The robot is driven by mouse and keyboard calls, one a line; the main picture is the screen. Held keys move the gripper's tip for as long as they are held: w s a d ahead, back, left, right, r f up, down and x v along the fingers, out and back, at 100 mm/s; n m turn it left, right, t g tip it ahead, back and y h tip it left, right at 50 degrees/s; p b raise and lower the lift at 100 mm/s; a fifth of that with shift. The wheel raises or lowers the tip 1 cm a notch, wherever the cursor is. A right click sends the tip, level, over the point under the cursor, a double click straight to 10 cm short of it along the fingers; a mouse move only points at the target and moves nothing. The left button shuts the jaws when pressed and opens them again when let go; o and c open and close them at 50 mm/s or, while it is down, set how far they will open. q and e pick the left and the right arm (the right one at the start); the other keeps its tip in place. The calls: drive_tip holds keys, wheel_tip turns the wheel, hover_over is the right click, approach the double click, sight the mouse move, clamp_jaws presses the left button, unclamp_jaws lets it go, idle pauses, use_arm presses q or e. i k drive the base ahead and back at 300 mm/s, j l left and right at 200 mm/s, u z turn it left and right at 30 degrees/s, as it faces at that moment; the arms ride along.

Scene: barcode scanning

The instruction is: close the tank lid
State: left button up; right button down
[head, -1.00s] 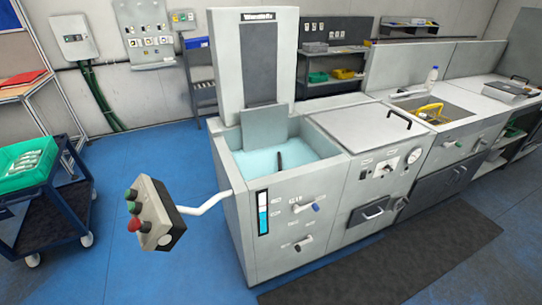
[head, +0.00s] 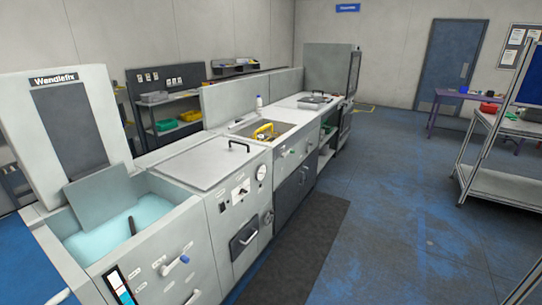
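A machine unit labelled Wendlefix (head: 68,130) stands at the left with an open tank of pale blue liquid (head: 105,240) in front of it. A grey panel (head: 100,198) slopes at the back of that tank, and a dark rod (head: 132,226) shows in the liquid. On the unit to its right, a flat grey lid (head: 200,166) with a black handle (head: 239,146) lies level and looks shut. Further along, a sunken basin (head: 240,130) is open, with a yellow object (head: 263,132) in it. Neither of my grippers is in view.
A white bottle (head: 259,101) and a grey plate with a handle (head: 315,97) are on the far worktop. A dark mat (head: 300,250) lies along the machine's front. A metal rack (head: 500,150) stands at the right. The blue floor between is clear.

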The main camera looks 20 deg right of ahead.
sight(202, 167)
drive_tip(key=i+l+u, duration=0.2)
drive_tip(key=u, duration=0.3)
drive_tip(key=i+l+u, duration=0.15)
drive_tip(key=u, duration=0.3)
drive_tip(key=k+l, duration=0.05)
drive_tip(key=l, duration=0.05)
